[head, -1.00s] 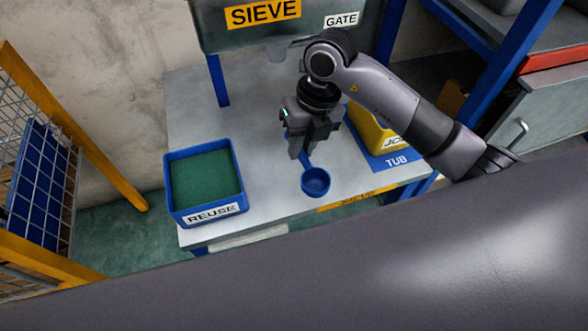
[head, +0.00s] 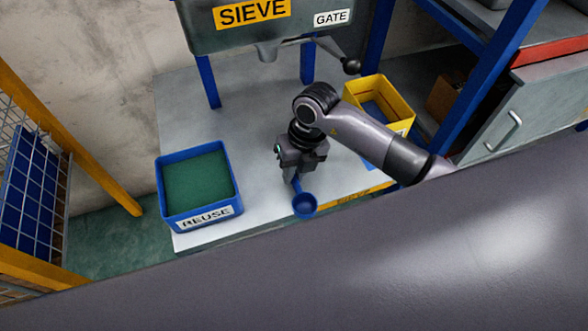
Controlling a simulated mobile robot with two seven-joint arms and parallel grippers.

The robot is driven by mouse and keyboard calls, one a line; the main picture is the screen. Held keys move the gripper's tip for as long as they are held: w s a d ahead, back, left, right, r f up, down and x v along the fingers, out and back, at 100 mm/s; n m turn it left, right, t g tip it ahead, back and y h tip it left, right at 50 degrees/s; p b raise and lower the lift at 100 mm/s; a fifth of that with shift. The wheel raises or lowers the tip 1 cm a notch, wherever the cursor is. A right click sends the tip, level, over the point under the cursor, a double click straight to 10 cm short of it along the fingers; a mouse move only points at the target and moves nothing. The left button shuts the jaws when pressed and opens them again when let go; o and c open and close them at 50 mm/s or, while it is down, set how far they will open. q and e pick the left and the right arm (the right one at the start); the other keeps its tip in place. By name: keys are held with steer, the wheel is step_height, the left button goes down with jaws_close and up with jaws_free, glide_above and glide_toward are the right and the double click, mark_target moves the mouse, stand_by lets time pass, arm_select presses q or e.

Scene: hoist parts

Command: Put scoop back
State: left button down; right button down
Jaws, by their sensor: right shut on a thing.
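The blue scoop (head: 305,205) has a round bowl and a short handle. My right gripper (head: 295,183) is shut on the handle, with the bowl towards the front edge of the table. I cannot tell whether the scoop touches the table or hangs just above it. My left gripper is not in view.
A blue REUSE bin (head: 209,218) with a green inside stands at the table's left. A yellow tub (head: 396,97) stands at the right, behind my right arm. The grey SIEVE housing (head: 270,38) with its gate lever (head: 330,45) is above the back. The table (head: 240,110) is clear between.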

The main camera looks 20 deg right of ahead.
steer(key=shift+f, duration=0.1)
steer(key=c, duration=1.1)
jaws_free()
steer(key=v, duration=1.2)
